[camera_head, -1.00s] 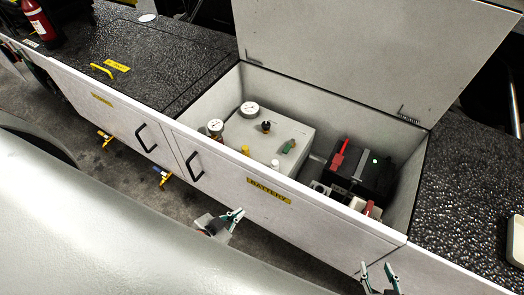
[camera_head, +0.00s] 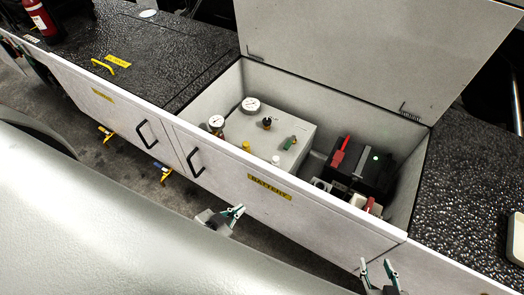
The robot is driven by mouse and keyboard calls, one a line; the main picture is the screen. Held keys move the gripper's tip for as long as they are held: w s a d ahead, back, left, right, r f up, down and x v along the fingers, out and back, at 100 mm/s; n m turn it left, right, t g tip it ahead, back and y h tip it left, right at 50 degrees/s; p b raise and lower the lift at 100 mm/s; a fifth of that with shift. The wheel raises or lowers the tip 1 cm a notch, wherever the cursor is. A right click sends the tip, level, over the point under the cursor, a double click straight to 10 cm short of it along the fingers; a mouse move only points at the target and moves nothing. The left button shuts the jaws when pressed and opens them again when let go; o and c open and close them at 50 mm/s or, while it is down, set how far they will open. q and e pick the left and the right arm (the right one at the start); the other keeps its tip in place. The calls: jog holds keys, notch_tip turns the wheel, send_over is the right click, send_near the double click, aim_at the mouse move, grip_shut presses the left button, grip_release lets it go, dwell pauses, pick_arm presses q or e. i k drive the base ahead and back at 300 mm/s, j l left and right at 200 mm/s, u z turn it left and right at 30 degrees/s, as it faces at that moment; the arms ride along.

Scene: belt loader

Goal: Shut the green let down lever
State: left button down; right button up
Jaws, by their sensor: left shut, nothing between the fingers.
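The green let down lever (camera_head: 290,142) sits on top of a pale grey box (camera_head: 280,124) inside the open battery compartment. It is tilted, with its upper end toward the right. My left gripper (camera_head: 239,209) is shut and empty, outside the white front panel, below and left of the lever and apart from it. My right gripper (camera_head: 377,264) is low at the bottom right, outside the panel, with its two fingers apart and nothing seen between them.
The raised lid (camera_head: 360,50) stands behind the compartment. The box also carries gauges (camera_head: 250,104), a black knob (camera_head: 267,122), a yellow cap (camera_head: 246,146) and a white cap (camera_head: 276,160). A black battery unit with a red handle (camera_head: 337,160) is on the right. The compartment's front wall (camera_head: 300,186) lies between the grippers and the lever.

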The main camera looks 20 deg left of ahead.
aim_at(287, 146)
jog(key=j+z, duration=0.25)
jog(key=j, duration=0.2)
jog(key=k+j+z, duration=0.25)
jog(key=j, duration=0.15)
jog(key=j+z, duration=0.25)
jog(key=j, duration=0.2)
jog(key=k, duration=0.05)
